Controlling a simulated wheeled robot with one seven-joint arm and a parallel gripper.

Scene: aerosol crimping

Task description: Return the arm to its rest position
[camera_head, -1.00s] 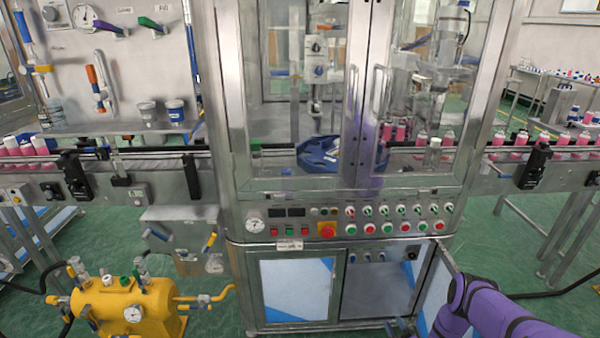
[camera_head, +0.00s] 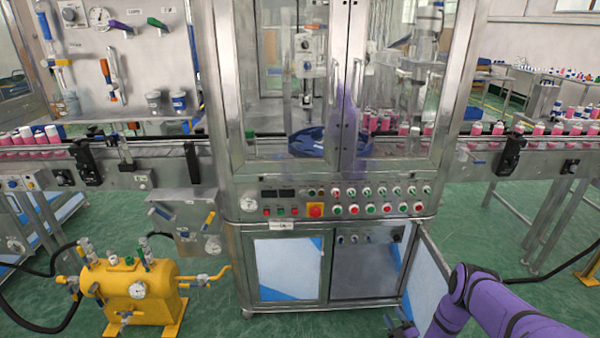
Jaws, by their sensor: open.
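My purple arm (camera_head: 485,305) is at the lower right, bent at an elbow near the open cabinet door. The forearm runs down towards the bottom edge of the picture. My gripper (camera_head: 401,326) shows only in part at the bottom edge, in front of the lower cabinet. Its fingers look apart, and I see nothing held between them. The rest of the gripper and wrist is cut off or hidden.
The crimping machine's control panel (camera_head: 345,200) is ahead, above the lower cabinet. Its open door (camera_head: 427,285) stands close to my arm. A yellow tank (camera_head: 130,290) is at left. Conveyors (camera_head: 545,160) with pink cans run to both sides. Green floor is clear between tank and cabinet.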

